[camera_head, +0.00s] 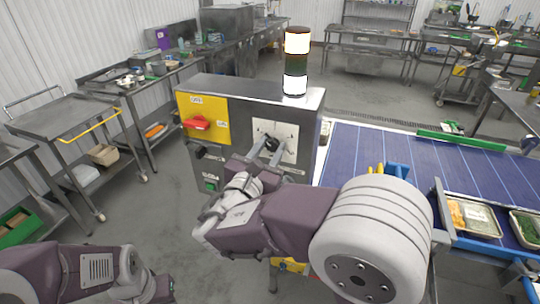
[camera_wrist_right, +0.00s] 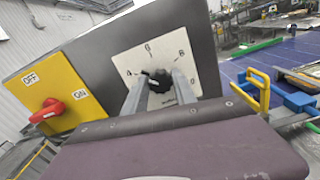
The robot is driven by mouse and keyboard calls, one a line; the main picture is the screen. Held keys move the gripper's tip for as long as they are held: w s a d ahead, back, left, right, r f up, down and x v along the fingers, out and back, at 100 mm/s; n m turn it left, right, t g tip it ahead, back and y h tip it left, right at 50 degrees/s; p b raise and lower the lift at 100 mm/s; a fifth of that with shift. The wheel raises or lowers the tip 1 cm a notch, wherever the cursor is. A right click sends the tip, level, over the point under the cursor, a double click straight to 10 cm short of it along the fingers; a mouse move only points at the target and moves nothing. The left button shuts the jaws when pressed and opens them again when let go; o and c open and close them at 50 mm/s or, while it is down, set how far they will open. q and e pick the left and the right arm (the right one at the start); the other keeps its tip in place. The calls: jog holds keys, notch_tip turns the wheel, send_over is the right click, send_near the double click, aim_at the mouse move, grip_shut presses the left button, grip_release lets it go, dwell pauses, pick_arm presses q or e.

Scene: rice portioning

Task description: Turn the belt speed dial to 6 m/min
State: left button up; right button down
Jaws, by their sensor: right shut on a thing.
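The belt speed dial is a black knob (camera_wrist_right: 158,80) on a white scale plate (camera_wrist_right: 185,47), which shows 4, 6 and 8 in the right wrist view. In the head view the plate (camera_head: 290,135) is on the front of the steel control box (camera_head: 235,115). My right gripper (camera_head: 268,148) is shut on the knob, one finger on each side. Its fingers also show in the right wrist view (camera_wrist_right: 159,88). The knob's pointer cannot be made out clearly. My left arm shows at the lower left, its fingers out of view.
A yellow panel (camera_head: 203,117) with a red ON/OFF switch (camera_head: 197,123) is left of the dial. A green button (camera_head: 210,185) is lower down. A lit signal tower (camera_head: 296,62) stands on the box. A blue conveyor belt (camera_head: 385,155) runs right, with food trays (camera_head: 488,231) near its front.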

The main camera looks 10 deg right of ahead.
jog(key=m+b, duration=0.2)
jog(key=b, duration=0.1)
jog(key=m+b, duration=0.3)
jog(key=b, duration=0.1)
jog(key=m+b, duration=0.2)
jog(key=b, duration=0.1)
jog(key=shift+d+f+m, duration=0.1)
jog(key=shift+f+m, duration=0.2)
jog(key=shift+f, duration=0.05)
jog(key=shift+r+m+b, duration=0.2)
jog(key=shift+m+b, duration=0.8)
jog(key=shift+b, duration=0.35)
jog(key=c, duration=1)
grip_release()
jog(key=shift+s, duration=0.1)
jog(key=b+v, duration=0.1)
jog(key=v, duration=0.8)
